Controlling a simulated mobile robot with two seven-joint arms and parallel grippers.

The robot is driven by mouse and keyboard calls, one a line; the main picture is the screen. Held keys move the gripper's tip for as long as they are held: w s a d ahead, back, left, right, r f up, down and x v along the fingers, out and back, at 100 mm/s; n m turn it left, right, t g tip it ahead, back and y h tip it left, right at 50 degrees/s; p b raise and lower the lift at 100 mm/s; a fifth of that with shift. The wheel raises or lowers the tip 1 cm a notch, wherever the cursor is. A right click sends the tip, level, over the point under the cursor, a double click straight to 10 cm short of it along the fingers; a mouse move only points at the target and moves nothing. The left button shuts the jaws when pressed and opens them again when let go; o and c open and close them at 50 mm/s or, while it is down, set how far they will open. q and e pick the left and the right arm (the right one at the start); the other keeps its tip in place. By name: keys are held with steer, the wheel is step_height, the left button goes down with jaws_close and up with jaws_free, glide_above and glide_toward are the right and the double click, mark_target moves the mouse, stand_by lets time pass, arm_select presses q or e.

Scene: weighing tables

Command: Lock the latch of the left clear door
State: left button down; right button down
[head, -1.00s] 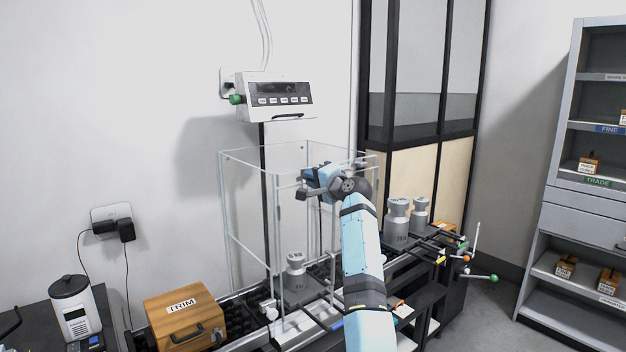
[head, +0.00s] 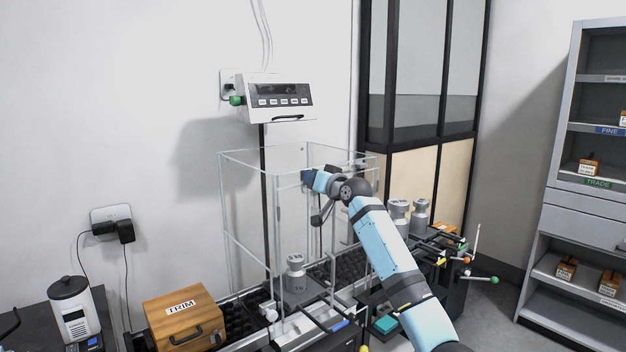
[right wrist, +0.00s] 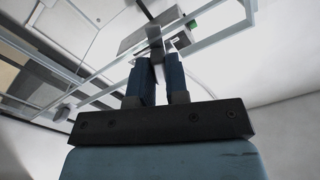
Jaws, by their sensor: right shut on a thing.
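The clear weighing case (head: 248,162) has thin pale rails and see-through panes. The left clear door (head: 290,228) is the pane at its near left; its edges are hard to make out. My right gripper (head: 306,178) is at the upper part of this side, just below the top rail. In the right wrist view its two blue fingers (right wrist: 164,62) are shut on a small dark grey latch piece (right wrist: 154,36) beside the pale rail. The fingers largely hide the latch in the head view. My left gripper is not in view.
A grey weight (head: 295,272) stands inside the case. Two more weights (head: 398,215) stand to the right, behind my forearm. A display unit (head: 278,95) hangs above the case. A wooden TRIM box (head: 183,318) stands at the lower left. Coloured-tipped levers (head: 490,279) stick out at right.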

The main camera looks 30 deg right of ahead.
steer(key=shift+n+p, duration=0.35)
steer(key=shift+n, duration=1.85)
steer(key=c, duration=1.1)
jaws_free()
steer(key=s, duration=0.4)
steer(key=s+b, duration=0.1)
steer(key=s, duration=0.4)
steer(key=s+d, duration=0.1)
steer(key=s, duration=0.3)
steer(key=shift+s+d, duration=0.1)
steer(key=shift+s, duration=0.3)
steer(key=shift+f, duration=0.1)
